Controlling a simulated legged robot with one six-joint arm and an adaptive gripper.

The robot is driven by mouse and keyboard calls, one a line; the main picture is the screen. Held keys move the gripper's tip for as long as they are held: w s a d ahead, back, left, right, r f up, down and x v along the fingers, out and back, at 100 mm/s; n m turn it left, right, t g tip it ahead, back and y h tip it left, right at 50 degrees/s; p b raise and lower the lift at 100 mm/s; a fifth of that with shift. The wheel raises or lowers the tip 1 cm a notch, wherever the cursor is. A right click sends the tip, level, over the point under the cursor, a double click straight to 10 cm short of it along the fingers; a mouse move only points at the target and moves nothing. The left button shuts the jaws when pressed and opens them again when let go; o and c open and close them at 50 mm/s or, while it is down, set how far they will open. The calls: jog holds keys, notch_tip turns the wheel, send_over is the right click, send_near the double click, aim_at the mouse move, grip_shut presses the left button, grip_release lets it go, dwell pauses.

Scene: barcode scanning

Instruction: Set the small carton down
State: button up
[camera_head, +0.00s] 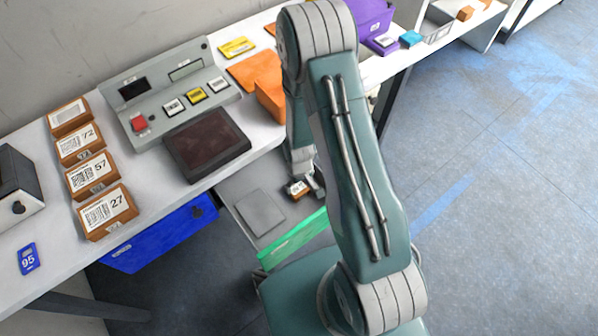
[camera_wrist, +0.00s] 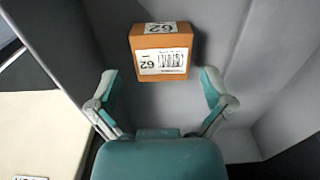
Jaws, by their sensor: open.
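The small carton (camera_wrist: 160,60) is an orange-brown box with a white barcode label reading 62. In the wrist view it sits on a grey surface just beyond my gripper's fingertips. My gripper (camera_wrist: 160,92) is open, its two fingers spread apart with nothing between them. In the head view the carton (camera_head: 296,188) is small and partly hidden beside my gripper (camera_head: 308,184), low in a grey tray (camera_head: 238,184) beside the table edge. My arm hides part of that area.
Several labelled cartons (camera_head: 104,211) stand in a row on the white table (camera_head: 60,240). A grey scanner panel (camera_head: 170,92) and a dark pad (camera_head: 207,144) lie to their right. A blue bin (camera_head: 165,238) hangs below the table edge. An orange bin (camera_head: 258,76) stands at the back.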

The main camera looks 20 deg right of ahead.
notch_tip(320, 180, up, 9)
notch_tip(320, 180, up, 20)
jog(key=f+m+t, duration=0.1)
jog(key=m+t, duration=0.1)
jog(key=t, duration=0.1)
send_over(299, 188)
jog(key=s, duration=0.1)
jog(key=s+r+m+t, duration=0.1)
jog(key=s+r+t, duration=0.1)
jog(key=s+r, duration=1.1)
notch_tip(299, 188, up, 2)
jog(key=shift+a+r+m+t, duration=0.15)
jog(key=shift+a+m+t, duration=0.1)
jog(key=shift+m+t, duration=0.05)
